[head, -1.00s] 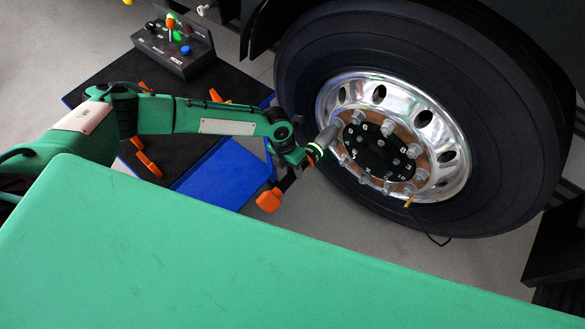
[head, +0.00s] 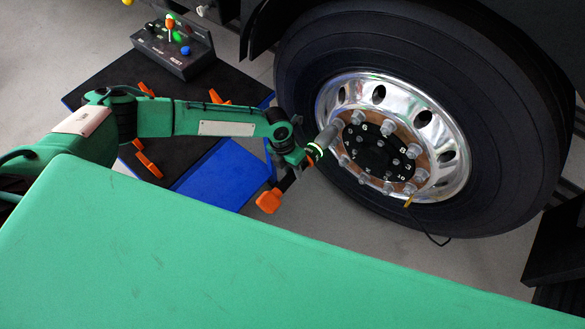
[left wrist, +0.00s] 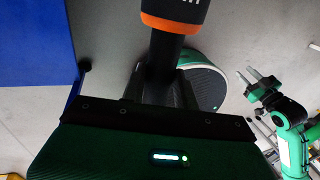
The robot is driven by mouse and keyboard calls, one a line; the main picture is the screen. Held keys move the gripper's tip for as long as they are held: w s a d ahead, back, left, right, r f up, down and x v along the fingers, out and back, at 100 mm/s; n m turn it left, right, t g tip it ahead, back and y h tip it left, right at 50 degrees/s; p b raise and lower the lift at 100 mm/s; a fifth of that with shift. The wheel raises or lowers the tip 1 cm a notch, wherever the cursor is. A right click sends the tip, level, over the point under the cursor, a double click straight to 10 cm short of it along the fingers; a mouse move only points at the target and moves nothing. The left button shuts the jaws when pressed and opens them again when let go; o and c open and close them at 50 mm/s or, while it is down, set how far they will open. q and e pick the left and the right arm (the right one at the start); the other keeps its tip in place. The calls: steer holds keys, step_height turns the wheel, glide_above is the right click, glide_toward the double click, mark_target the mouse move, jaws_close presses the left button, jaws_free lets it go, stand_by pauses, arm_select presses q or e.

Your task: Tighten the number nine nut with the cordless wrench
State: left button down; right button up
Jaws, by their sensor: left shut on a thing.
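My left gripper (head: 294,173) is shut on the cordless wrench (head: 325,138). The wrench's grey nose points up and right, against the left side of the wheel's ring of nuts. It covers the nut there, so I cannot tell whether the socket is seated on it. Its orange-tipped base (head: 269,201) hangs below the gripper and also shows in the left wrist view (left wrist: 172,24). Other nuts (head: 388,128) ring the black hub plate (head: 377,156), whose small numbers I cannot read surely. My right gripper (left wrist: 258,84) appears only in the left wrist view, open and empty.
The big tyre (head: 510,130) surrounds the shiny rim (head: 455,178). A thin cable with a yellow end (head: 408,201) hangs at the rim's lower edge. A control box (head: 180,50) stands at the back left, by a dark mat with a blue panel (head: 225,174).

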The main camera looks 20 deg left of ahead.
arm_select(q)
steer(key=shift+w+d+r+b, duration=0.1)
steer(key=shift+w+d+b, duration=0.25)
steer(key=shift+w+b, duration=0.4)
steer(key=shift+w+d+b, duration=0.3)
steer(key=shift+w+b, duration=0.25)
steer(key=shift+w, duration=0.4)
stand_by(0.5)
steer(key=c, duration=1.7)
jaws_free()
jaws_close()
